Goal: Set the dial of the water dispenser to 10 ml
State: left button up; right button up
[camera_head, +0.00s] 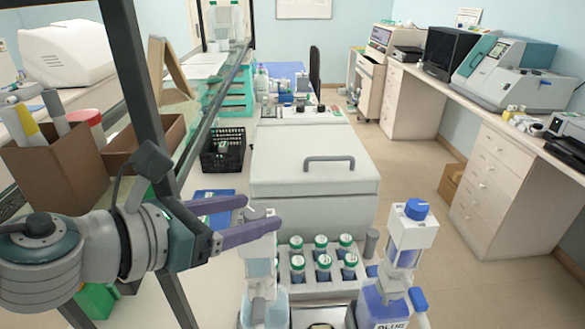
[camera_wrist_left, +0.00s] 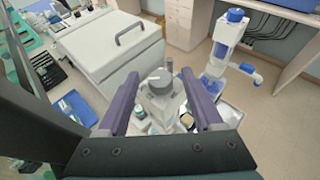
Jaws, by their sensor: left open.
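A dispenser with a clear body and pale blue base (camera_head: 262,262) stands at the front of the bench, partly hidden by my left gripper. Its white-grey top dial (camera_head: 257,212) shows in the left wrist view (camera_wrist_left: 159,80) as a round grey knob. My left gripper (camera_head: 260,210) is open, with its purple fingers on either side of the dispenser's top. In the left wrist view the fingers (camera_wrist_left: 159,77) straddle the dial with visible gaps. The dial's volume marks are too small to read. My right gripper is not in view.
A second dispenser with a blue knob (camera_head: 416,209) and a blue bottle stands to the right. A rack of several green-capped tubes (camera_head: 298,262) sits between the dispensers. Behind is a large grey box with a handle (camera_head: 315,175). A dark shelf post (camera_head: 135,75) rises near my left arm.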

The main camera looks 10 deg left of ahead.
pick_arm(q)
jog(key=shift+c, duration=0.3)
grip_shut()
dwell(0.3)
